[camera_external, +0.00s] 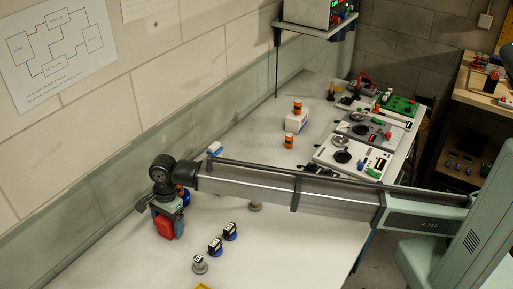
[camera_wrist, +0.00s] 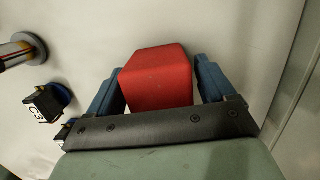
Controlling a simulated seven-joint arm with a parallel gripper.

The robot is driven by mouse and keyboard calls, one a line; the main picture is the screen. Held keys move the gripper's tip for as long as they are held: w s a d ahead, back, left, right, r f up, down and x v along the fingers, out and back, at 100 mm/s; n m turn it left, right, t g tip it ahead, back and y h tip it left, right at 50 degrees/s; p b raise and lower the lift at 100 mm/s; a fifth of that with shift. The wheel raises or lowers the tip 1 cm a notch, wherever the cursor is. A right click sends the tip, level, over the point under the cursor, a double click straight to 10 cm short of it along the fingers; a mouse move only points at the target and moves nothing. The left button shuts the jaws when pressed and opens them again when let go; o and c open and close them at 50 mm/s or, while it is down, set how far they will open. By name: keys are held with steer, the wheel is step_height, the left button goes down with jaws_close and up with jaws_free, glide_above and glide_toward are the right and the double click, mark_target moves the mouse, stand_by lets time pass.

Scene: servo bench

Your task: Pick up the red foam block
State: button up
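The red foam block (camera_wrist: 158,80) sits between the two blue fingers of my gripper (camera_wrist: 158,75) in the wrist view. A thin pale gap shows between the block and the right finger, and a narrower one near the lower left of the block. The fingers are apart, around the block, and do not clearly press on it. In the external view the red block (camera_external: 165,226) shows at the lower end of my gripper (camera_external: 169,218), at the left of the bench. Its underside is hidden, so I cannot tell whether it touches the bench.
Small dark and blue parts (camera_external: 215,246) and a grey round piece (camera_external: 199,264) stand right of the block on the white bench (camera_external: 110,262). A part marked C3 (camera_wrist: 43,104) is left of my gripper. Instrument panels (camera_external: 352,157) fill the far end.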

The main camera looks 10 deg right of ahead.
steer(key=c, duration=0.9)
steer(key=shift+r, duration=0.1)
